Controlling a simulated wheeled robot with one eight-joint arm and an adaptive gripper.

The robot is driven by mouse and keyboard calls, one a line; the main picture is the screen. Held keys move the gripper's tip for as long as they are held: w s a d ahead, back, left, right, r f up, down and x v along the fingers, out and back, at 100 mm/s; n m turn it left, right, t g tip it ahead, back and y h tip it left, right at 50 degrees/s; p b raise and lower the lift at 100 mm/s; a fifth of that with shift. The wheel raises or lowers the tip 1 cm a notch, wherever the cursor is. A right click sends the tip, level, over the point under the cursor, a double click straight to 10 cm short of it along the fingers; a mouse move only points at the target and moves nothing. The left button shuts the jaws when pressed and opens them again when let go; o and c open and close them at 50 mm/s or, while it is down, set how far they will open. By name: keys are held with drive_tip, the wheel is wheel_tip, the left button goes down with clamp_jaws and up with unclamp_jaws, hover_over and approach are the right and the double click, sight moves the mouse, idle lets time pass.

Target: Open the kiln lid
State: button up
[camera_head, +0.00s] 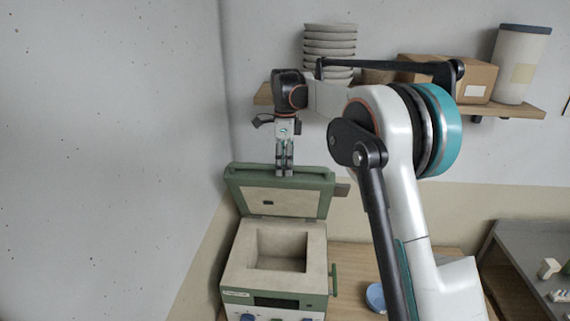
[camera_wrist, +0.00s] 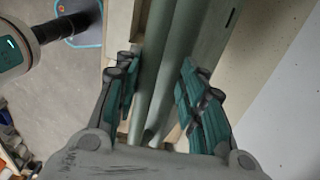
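The kiln (camera_head: 235,262) stands on the wooden bench at lower centre in the head view, a pale box with green trim. Its square chamber is exposed and looks empty. The lid (camera_head: 300,200) is raised at the back, steeply tilted, with its pale inner face toward the camera. My gripper (camera_head: 285,172) points down at the lid's top edge. In the wrist view the green handle bar (camera_wrist: 160,80) of the lid runs between the fingers of my gripper (camera_wrist: 160,110). The fingers are spread, with a gap visible beside the bar; any contact is unclear.
A shelf (camera_head: 525,109) above holds stacked bowls (camera_head: 330,42), a cardboard box (camera_head: 478,80) and a tall pale container (camera_head: 521,65). A blue dish (camera_head: 376,298) lies right of the kiln. A grey table (camera_head: 520,250) is at far right. A wall is close on the left.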

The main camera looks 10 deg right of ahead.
drive_tip(key=shift+s+a+r, duration=0.1)
drive_tip(key=shift+s, duration=0.05)
drive_tip(key=shift+r, duration=0.35)
wheel_tip(320, 180, up, 11)
drive_tip(key=shift+w+r, duration=0.15)
drive_tip(key=shift+w, duration=0.2)
